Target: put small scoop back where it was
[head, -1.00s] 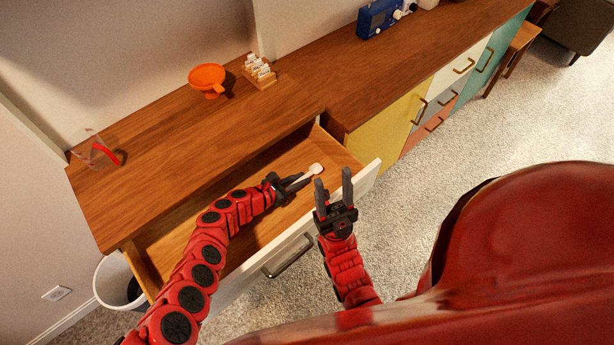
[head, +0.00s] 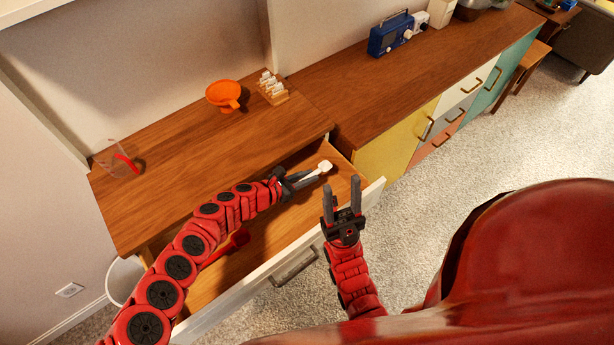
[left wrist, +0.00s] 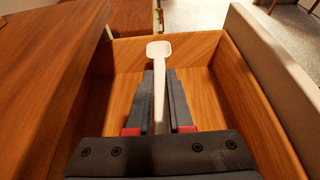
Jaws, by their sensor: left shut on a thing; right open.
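The small scoop (head: 325,166) is white, with a shallow squarish bowl and a straight handle. My left gripper (head: 304,180) is shut on its handle, bowl pointing away from the gripper. In the left wrist view the scoop (left wrist: 159,50) lies between the two fingers (left wrist: 160,85), over the inside of an open wooden drawer (head: 285,215). I cannot tell whether the scoop touches the drawer floor. My right gripper (head: 341,190) is open and empty, by the drawer's white front.
A red utensil (head: 238,240) lies in the drawer, partly behind my left arm. An orange funnel (head: 223,94), a white-pegged rack (head: 272,88) and a clear cup with red handle (head: 119,162) stand on the counter. A blue radio (head: 391,33) stands farther right.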

